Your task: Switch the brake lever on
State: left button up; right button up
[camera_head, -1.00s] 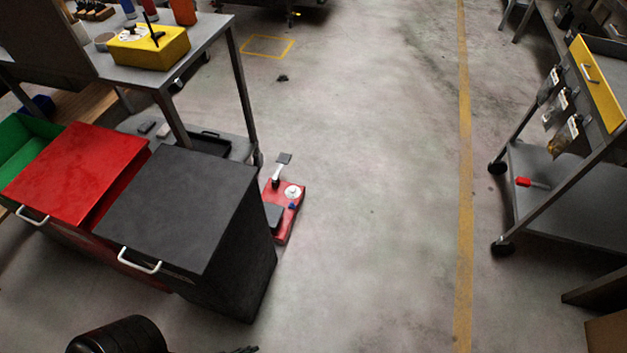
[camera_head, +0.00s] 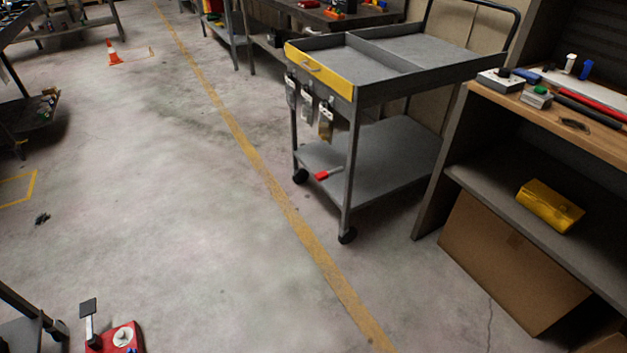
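A red unit (camera_head: 118,338) stands on the floor at the bottom left, cut off by the frame's lower edge. An upright light lever (camera_head: 89,322) with a dark square pad (camera_head: 88,307) on top stands at its left side. A white round dial shows on the red top. I cannot tell whether this is the brake lever or how it is set. Neither of my grippers is in view.
A grey wheeled cart (camera_head: 375,102) with a yellow drawer front (camera_head: 320,71) stands right of centre. A wooden workbench (camera_head: 540,104) with tools and a yellow case (camera_head: 549,206) fills the right. The floor left of the yellow line (camera_head: 262,172) is mostly clear.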

aim_at(323, 175)
jog(key=k, duration=0.6)
jog(key=z, duration=0.8)
jog(key=i, duration=1.55)
jog(key=u, duration=0.8)
jog(key=i, duration=0.8)
jog(key=u, duration=0.95)
